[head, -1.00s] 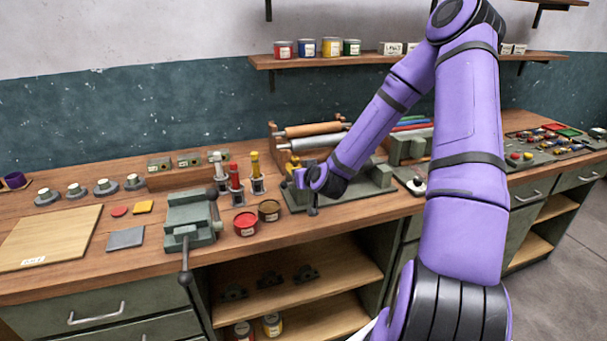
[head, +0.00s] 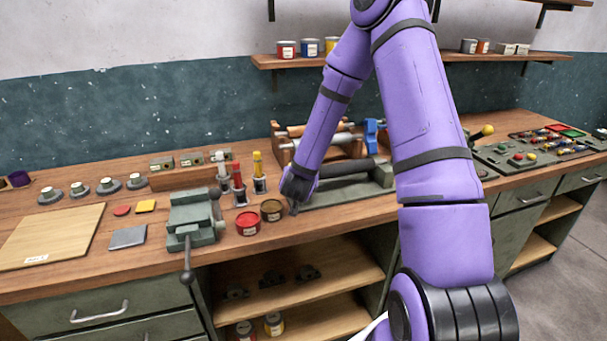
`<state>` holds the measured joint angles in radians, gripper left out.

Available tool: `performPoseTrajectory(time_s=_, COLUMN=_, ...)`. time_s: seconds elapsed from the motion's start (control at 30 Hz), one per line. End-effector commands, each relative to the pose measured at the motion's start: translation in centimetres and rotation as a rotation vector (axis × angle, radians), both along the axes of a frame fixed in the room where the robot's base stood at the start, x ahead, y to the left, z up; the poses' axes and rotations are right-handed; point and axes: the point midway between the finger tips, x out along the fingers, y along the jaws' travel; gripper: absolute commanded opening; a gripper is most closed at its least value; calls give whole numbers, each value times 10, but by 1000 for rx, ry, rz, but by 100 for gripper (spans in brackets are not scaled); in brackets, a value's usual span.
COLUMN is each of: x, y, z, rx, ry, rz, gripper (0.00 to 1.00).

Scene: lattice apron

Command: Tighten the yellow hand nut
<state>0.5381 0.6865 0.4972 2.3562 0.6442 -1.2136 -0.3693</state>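I cannot tell for sure which part is the yellow hand nut. A slim upright yellow-topped piece (head: 258,164) stands on a dark base near the back of the bench, beside similar red (head: 239,186) and white ones. A yellow round knob (head: 487,130) also shows at the right, beyond my arm. My gripper (head: 294,206) points down at the left end of a grey roller fixture (head: 345,194), right of the yellow-topped piece and apart from it. Its fingers are small and dark, so I cannot see their opening or whether they touch the fixture.
A red tin (head: 248,224) and an olive tin (head: 271,211) stand just left of my gripper. A green vise (head: 192,218) with a long handle is farther left. A board (head: 50,236) lies at far left. My arm hides part of the right bench.

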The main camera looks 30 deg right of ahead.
Motion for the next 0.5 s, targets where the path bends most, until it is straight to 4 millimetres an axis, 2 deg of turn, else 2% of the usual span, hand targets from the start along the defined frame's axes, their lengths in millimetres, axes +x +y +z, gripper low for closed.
performPoseTrajectory(time_s=0.5, x=0, y=0, z=2, rx=-4, ry=-5, rz=-28, gripper=13)
